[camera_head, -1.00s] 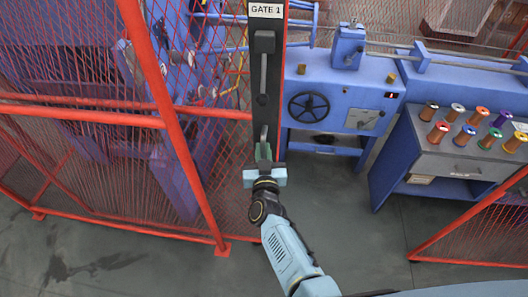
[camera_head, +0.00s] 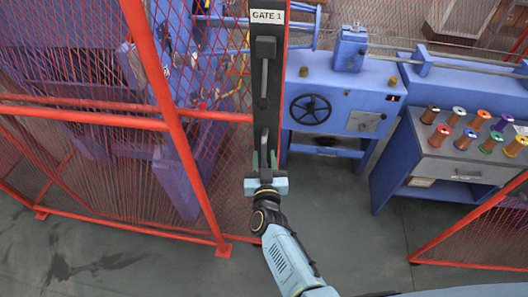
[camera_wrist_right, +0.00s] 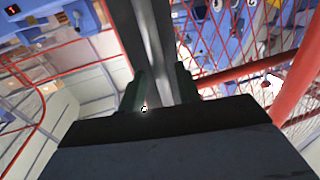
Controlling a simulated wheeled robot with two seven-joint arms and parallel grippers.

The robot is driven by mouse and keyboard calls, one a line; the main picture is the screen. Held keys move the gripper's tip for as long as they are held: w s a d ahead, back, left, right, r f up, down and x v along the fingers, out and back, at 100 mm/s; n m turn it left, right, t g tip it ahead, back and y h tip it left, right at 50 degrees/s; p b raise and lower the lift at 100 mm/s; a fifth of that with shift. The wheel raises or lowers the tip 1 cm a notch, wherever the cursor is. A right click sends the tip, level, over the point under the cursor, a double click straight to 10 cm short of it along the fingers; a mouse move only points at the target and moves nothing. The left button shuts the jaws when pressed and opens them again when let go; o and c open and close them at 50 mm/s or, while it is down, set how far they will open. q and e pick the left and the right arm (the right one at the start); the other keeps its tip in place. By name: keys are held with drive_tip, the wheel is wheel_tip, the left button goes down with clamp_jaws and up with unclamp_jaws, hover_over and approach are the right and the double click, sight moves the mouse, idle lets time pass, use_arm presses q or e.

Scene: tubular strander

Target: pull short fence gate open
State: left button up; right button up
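The fence gate shows in the head view as a dark upright panel (camera_head: 267,112) with red edging and a white "GATE 1" label (camera_head: 268,16). A dark box with a long lever (camera_head: 265,80) sits high on the panel. A lower grey handle bar (camera_head: 264,143) stands below it. My right gripper (camera_head: 264,160) is at this lower bar, its two green fingers apart, one on each side. The wrist view shows the fingers (camera_wrist_right: 160,92) spread with the bar (camera_wrist_right: 156,50) between them; I cannot tell whether they touch it. My left gripper is out of view.
Red mesh fence (camera_head: 130,120) stands left of the panel, with a slanted red post (camera_head: 178,130). Behind are a blue machine with a handwheel (camera_head: 310,109) and a cabinet (camera_head: 455,160) with several spools. Another red fence (camera_head: 475,240) is at lower right. Grey floor (camera_head: 340,215) between is clear.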

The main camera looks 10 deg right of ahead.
drive_tip(key=s+p, duration=0.4)
drive_tip(key=s, duration=0.7)
drive_tip(key=shift+s+a, duration=0.3)
drive_tip(key=shift+a, duration=0.15)
drive_tip(key=shift+r, duration=0.1)
